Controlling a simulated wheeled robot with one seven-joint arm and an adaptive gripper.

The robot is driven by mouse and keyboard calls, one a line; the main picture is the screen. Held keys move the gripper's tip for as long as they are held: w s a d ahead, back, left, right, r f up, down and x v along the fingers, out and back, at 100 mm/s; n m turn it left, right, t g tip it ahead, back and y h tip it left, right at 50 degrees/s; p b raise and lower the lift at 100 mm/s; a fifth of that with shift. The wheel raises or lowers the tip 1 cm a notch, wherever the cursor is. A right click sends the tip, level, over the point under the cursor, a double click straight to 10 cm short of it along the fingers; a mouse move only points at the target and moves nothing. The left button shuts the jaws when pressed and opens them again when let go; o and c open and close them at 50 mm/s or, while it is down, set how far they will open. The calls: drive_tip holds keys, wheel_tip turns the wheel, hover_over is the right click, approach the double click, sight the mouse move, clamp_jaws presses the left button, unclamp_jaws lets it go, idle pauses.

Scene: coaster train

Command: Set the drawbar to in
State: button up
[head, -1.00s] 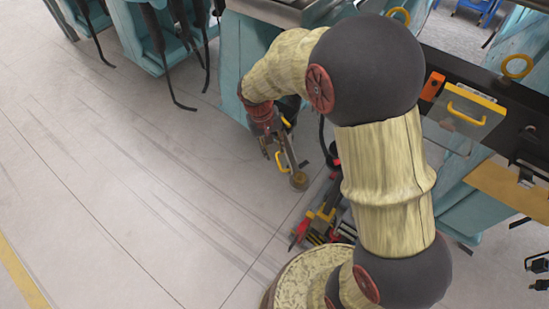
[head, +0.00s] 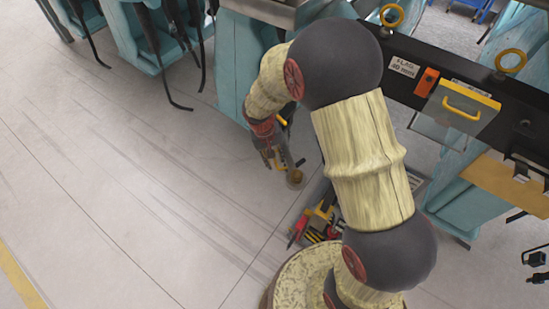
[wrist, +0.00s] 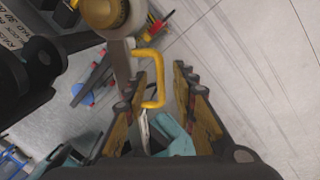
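The drawbar is a grey bar (head: 287,158) with a brass-coloured round end (head: 296,177), sticking out low from the teal car at the middle. In the wrist view its bar (wrist: 120,62) and round end (wrist: 103,12) show up close at upper left, with a yellow loop handle (wrist: 158,75) beside the bar. My gripper (wrist: 160,80) is open, with one finger on each side of the yellow handle. Clear room shows between the handle and the right finger; contact with the left finger is hard to tell. In the head view my gripper (head: 268,152) is small beside the bar.
A tool tray (head: 320,222) lies on the floor below the drawbar. A dark beam (head: 405,45) with an orange box (head: 427,82), a yellow-handled panel (head: 462,105) and yellow rings stands at right.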

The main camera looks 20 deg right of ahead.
drive_tip(key=shift+c, duration=1.2)
drive_tip(key=c, duration=0.4)
clamp_jaws()
